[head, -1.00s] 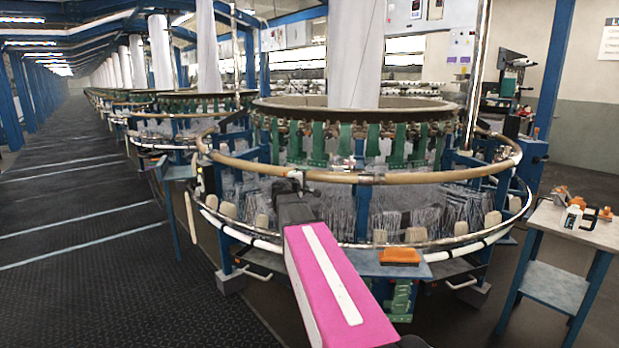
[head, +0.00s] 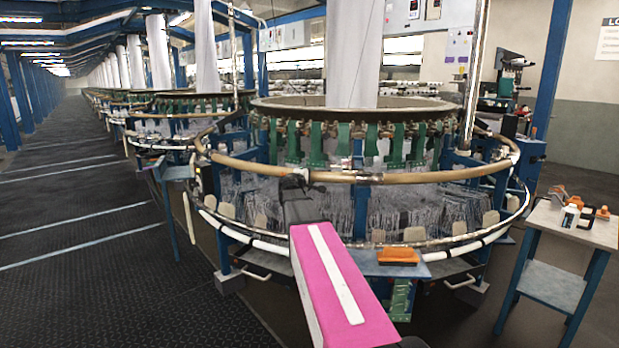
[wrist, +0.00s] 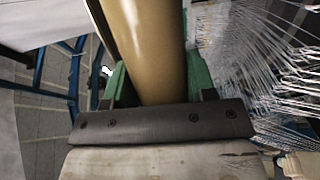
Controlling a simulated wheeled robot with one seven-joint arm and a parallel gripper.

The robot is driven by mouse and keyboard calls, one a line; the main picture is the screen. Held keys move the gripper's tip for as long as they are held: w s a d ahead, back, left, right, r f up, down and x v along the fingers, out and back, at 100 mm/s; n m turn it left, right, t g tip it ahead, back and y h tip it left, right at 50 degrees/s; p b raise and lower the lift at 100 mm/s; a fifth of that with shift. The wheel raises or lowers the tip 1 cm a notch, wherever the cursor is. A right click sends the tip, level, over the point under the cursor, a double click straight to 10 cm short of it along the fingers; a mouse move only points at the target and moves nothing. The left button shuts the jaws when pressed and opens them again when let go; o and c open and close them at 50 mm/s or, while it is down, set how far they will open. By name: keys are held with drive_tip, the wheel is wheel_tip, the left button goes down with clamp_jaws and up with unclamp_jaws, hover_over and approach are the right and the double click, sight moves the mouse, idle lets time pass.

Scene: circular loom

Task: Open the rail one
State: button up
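The rail (head: 245,163) is a tan, rounded tube curving around the front of the near circular loom, with a dark metal joint (head: 369,178) at its front middle. My arm reaches up to the rail left of that joint, and my gripper (head: 296,177) is at the tube there. In the wrist view the tan tube (wrist: 150,45) runs between the two green fingers of my gripper (wrist: 160,85), which sit close against both its sides. The fingertips are partly hidden behind the tube and the dark gripper body.
A lower silver-and-white ring (head: 270,247) runs below the rail. An orange-handled brush (head: 398,256) lies on a blue shelf in front. A side table (head: 555,225) with bottles and tools stands right. The dark aisle floor (head: 90,240) at left is clear.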

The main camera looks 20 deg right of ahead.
drive_tip(key=w+a+r+n+g, duration=0.1)
drive_tip(key=w+a+r+n, duration=0.2)
drive_tip(key=r, duration=1.2)
drive_tip(key=w+r+n+g, duration=0.15)
drive_tip(key=w+r, duration=0.35)
drive_tip(key=r, duration=1.1)
drive_tip(key=w+a+r+n+g, duration=0.1)
drive_tip(key=w+a+r, duration=0.3)
drive_tip(key=w+r, duration=0.6)
drive_tip(key=w+a+r+n+g, duration=0.1)
drive_tip(key=w+a+r+n, duration=0.3)
drive_tip(key=w+r, duration=0.7)
drive_tip(key=shift+a+y, duration=0.3)
drive_tip(key=o, duration=1.3)
drive_tip(key=shift+c, duration=0.2)
drive_tip(key=shift+r, duration=0.1)
drive_tip(key=shift+a, duration=0.1)
